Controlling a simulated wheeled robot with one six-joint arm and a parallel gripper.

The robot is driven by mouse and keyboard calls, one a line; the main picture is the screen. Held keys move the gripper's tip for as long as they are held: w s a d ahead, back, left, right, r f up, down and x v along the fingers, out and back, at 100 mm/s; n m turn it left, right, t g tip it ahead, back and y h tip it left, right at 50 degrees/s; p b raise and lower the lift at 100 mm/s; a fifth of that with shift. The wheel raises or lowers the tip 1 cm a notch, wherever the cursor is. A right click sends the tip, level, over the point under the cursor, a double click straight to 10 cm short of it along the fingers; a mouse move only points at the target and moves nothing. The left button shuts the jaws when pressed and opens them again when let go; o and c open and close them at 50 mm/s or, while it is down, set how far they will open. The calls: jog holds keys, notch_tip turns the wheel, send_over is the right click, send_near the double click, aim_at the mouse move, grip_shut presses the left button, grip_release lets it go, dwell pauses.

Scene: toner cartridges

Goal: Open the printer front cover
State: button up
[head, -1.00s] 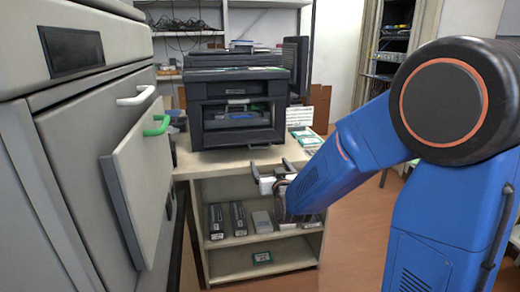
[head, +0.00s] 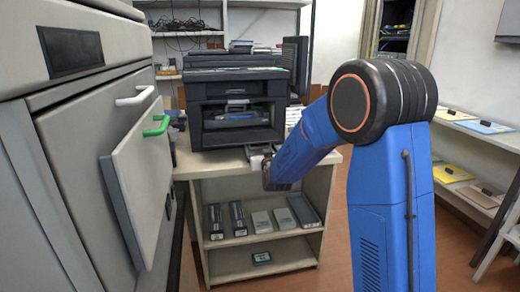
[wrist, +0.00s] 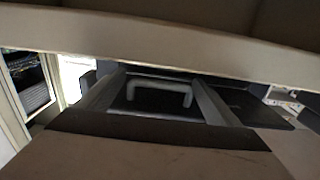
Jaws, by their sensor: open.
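The black printer (head: 240,122) stands on top of the low beige cabinet (head: 270,187) in the head view. Its front has a small pale handle (head: 237,102) above a recessed part. In the wrist view, a grey U-shaped handle (wrist: 160,88) shows on a dark panel between two grey bars. My gripper (head: 259,153) is open at the cabinet top's front edge, below and just right of the printer's front. It is partly hidden by my blue arm. I see no contact with the handle. I cannot tell the cover's exact position.
Several cartridges and boxes lie on the cabinet shelf, including a grey box (head: 261,221). A large grey machine with a tilted-out door (head: 140,175) and green handle (head: 157,125) fills the left. Shelves with papers (head: 485,127) stand right. Some floor between is clear.

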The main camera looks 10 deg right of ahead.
jog(key=shift+w, duration=0.4)
jog(key=shift+c, duration=0.2)
jog(key=c, duration=1.2)
jog(key=shift+s+r+g, duration=0.2)
jog(key=shift+r+g, duration=0.75)
jog(key=shift+g, duration=0.05)
jog(key=shift+d, duration=0.1)
